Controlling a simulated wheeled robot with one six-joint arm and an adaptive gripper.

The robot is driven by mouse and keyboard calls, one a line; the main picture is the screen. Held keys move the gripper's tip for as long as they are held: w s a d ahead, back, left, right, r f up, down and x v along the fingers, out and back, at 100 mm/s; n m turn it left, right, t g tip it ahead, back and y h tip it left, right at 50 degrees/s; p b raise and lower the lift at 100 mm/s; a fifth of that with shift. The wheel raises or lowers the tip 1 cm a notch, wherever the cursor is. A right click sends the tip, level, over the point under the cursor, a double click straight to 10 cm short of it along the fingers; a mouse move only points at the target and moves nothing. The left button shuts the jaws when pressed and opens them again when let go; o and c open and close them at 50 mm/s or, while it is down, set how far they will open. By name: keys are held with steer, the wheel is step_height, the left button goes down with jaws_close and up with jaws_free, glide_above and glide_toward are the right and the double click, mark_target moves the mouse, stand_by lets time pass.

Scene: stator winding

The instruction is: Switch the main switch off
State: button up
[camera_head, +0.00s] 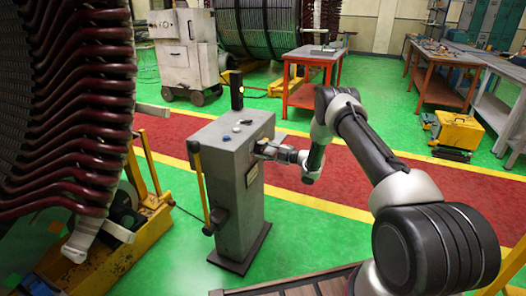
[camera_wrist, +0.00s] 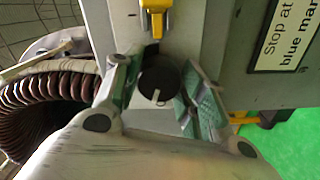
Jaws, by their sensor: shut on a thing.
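The main switch is a dark round knob (camera_wrist: 159,84) with a white mark, on the face of a grey control pedestal (camera_head: 222,165). In the wrist view it sits between the two fingers of my gripper (camera_wrist: 158,92), which is shut on it. The white mark points down and slightly left in that view. In the head view my gripper (camera_head: 262,149) reaches the upper right face of the pedestal and hides the knob.
A yellow handle (camera_wrist: 155,18) is close to the knob in the wrist view, near a sign (camera_wrist: 288,38) reading "Stop at blue mar...". A yellow-handled lever (camera_head: 201,185) stands on the pedestal's left. A coil-wound stator (camera_head: 75,100) is left; an orange table (camera_head: 312,58) stands behind.

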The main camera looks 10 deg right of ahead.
steer(key=shift+n, duration=2)
steer(key=o, duration=1)
steer(key=v, duration=1.2)
